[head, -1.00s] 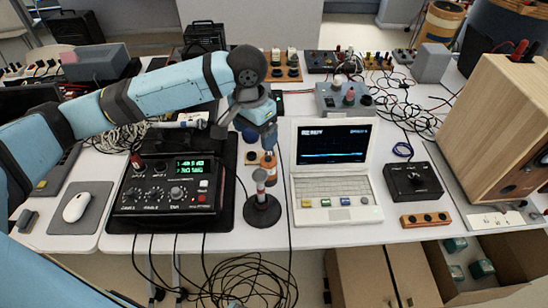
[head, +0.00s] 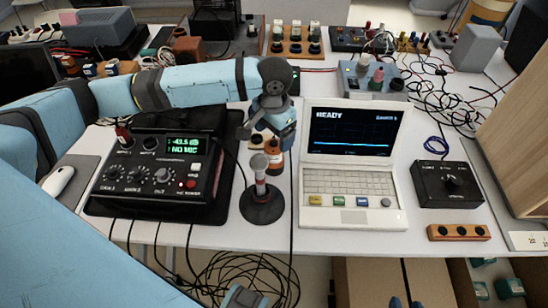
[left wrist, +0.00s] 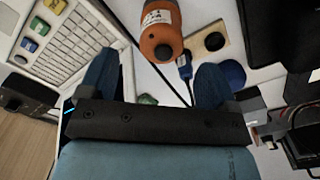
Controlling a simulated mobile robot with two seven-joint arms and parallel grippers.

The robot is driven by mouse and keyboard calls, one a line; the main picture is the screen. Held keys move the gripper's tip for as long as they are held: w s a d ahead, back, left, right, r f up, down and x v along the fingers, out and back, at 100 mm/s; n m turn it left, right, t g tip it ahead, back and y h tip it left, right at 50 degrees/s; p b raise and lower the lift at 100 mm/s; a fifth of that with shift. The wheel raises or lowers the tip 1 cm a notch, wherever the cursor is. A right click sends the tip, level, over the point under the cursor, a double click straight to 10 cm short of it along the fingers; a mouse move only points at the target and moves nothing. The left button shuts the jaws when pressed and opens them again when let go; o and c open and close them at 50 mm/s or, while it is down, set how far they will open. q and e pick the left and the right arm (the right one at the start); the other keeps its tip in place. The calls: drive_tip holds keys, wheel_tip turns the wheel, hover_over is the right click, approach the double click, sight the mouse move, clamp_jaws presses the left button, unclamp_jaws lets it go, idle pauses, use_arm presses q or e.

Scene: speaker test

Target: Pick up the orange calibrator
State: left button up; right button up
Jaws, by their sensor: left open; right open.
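My right gripper (head: 406,302) shows only as blue fingertips at the bottom edge, open and apart from the calibrator.
A black meter box (head: 150,205) stands left of the post stand. A white laptop (head: 352,215) reading READY is to the right. A wooden block with holes (left wrist: 207,42) and a blue ball (left wrist: 232,73) lie close to the calibrator. Cables cross the table.

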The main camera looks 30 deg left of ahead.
sight(274, 144)
use_arm(q)
wheel_tip(274, 144, down, 5)
drive_tip(key=shift+w+a+f+b, duration=0.1)
drive_tip(key=shift+f+b, duration=0.1)
drive_tip(key=shift+b, duration=0.45)
drive_tip(key=shift+f, duration=0.15)
drive_tip(key=c, duration=1.2)
drive_tip(key=shift+o, duration=0.2)
use_arm(e)
drive_tip(key=shift+w+f, duration=0.15)
use_arm(q)
drive_tip(key=shift+r, duration=0.2)
